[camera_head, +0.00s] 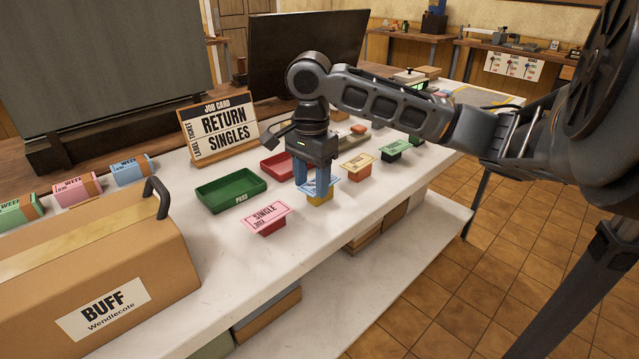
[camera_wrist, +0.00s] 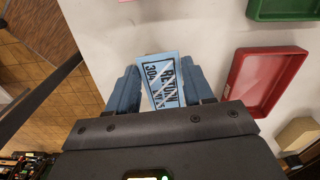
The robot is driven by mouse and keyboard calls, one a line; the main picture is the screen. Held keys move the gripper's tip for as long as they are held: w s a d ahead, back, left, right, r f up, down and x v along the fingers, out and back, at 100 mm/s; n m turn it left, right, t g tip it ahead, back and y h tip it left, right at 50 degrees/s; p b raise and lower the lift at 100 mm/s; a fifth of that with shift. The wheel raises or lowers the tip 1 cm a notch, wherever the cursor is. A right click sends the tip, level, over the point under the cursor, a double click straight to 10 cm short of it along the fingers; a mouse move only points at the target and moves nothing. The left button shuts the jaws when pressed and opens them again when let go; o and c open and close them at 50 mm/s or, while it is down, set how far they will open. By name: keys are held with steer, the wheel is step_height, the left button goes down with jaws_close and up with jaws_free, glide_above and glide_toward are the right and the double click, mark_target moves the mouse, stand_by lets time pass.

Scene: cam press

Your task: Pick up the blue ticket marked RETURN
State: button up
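The blue ticket marked RETURN (camera_head: 321,187) lies flat on a small yellow block on the white table in the head view. In the wrist view, the ticket (camera_wrist: 163,82) shows the number 304 and lies slightly turned between the fingers. My gripper (camera_head: 313,182) points down over it. In the wrist view, my gripper's blue fingers (camera_wrist: 160,88) stand apart on either side of the ticket, with narrow gaps visible. The fingers hide part of the ticket in the head view.
A pink SINGLE ticket (camera_head: 266,216) on a red block is nearby at left. Behind are a green PASS tray (camera_head: 203,198), a red tray (camera_head: 270,165) and the job card (camera_head: 219,130).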

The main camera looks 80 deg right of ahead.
steer(key=c, duration=0.6)
steer(key=shift+o, duration=0.2)
steer(key=shift+r, duration=0.15)
